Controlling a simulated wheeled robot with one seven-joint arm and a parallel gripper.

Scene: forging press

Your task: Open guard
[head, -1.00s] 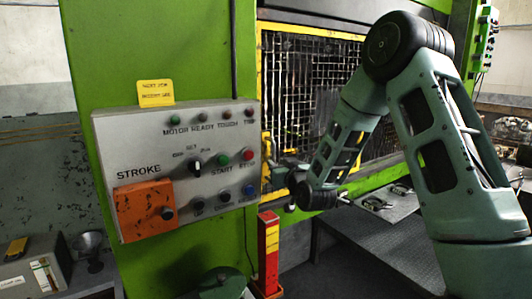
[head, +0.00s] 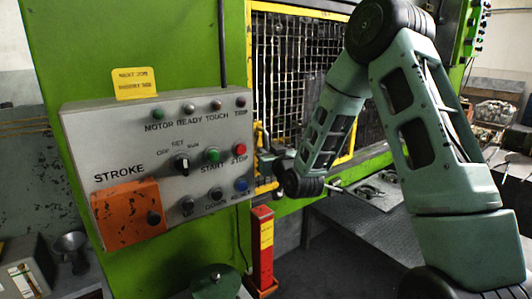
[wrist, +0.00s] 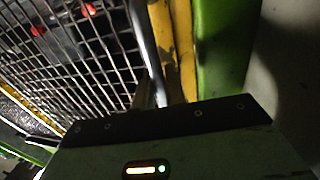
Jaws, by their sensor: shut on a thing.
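The guard (head: 285,85) is a dark wire mesh in a worn yellow frame on the green press, right of the control panel. It looks closed in the head view. My gripper (head: 266,158) is at the lower left edge of the guard, partly hidden by the panel and my wrist. In the wrist view, the guard mesh (wrist: 75,60) fills the left, with its yellow edge right of centre. A grey bar handle (wrist: 146,45) runs down to my gripper (wrist: 160,98), which is shut on it. The fingertips are dark and hard to see.
The grey control panel (head: 160,125) with buttons and an orange STROKE box juts out close left of my gripper. A red and yellow post (head: 262,245) stands below. A metal shelf (head: 375,195) with tools lies under the guard at the right.

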